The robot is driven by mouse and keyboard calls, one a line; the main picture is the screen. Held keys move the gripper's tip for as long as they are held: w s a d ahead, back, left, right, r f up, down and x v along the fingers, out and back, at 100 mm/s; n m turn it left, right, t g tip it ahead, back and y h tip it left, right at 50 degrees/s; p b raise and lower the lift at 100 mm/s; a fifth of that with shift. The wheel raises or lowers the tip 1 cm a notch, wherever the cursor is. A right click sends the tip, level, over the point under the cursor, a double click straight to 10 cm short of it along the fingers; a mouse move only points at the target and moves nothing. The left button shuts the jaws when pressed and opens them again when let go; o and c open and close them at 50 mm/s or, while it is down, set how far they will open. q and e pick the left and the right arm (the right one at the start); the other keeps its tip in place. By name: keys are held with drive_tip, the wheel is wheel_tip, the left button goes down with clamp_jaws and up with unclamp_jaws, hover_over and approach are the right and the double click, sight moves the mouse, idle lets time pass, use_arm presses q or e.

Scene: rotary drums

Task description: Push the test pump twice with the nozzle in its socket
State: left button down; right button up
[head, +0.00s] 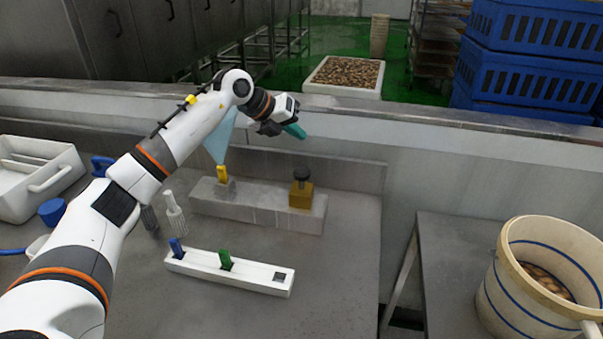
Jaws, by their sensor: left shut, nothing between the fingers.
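The test pump, a brass block (300,196) with a black knob (302,174) on top, stands on the right part of a grey metal bar (262,212). A yellow nozzle (222,174) sits upright in a socket on the left part of the same bar. A pale blue translucent fan (219,143) spreads upward from it, partly behind my left arm. My left gripper (296,131), with teal fingers, is shut and empty, above and a little behind the pump knob in the picture, apart from it. My right gripper is out of view.
A white rack (250,275) in front holds a blue nozzle (177,247) and a green nozzle (225,259). A white brush (175,213) is left of the bar. A white tray (35,180) is at far left. A bucket (510,300) stands at right. A low wall runs behind.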

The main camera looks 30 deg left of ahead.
use_arm(q)
drive_tip(key=b, duration=0.4)
hover_over(297, 171)
wheel_tip(297, 171, down, 6)
drive_tip(key=shift+r, duration=0.2)
drive_tip(key=shift+f+b, duration=0.35)
drive_tip(key=shift+f, duration=0.55)
drive_tip(key=shift+f, duration=0.1)
idle(0.7)
drive_tip(key=shift+f, duration=0.3)
drive_tip(key=shift+f, duration=0.1)
idle(0.4)
drive_tip(key=shift+s+f+b, duration=0.1)
drive_tip(key=shift+f+b, duration=0.75)
drive_tip(key=shift+f, duration=0.55)
idle(0.7)
idle(0.4)
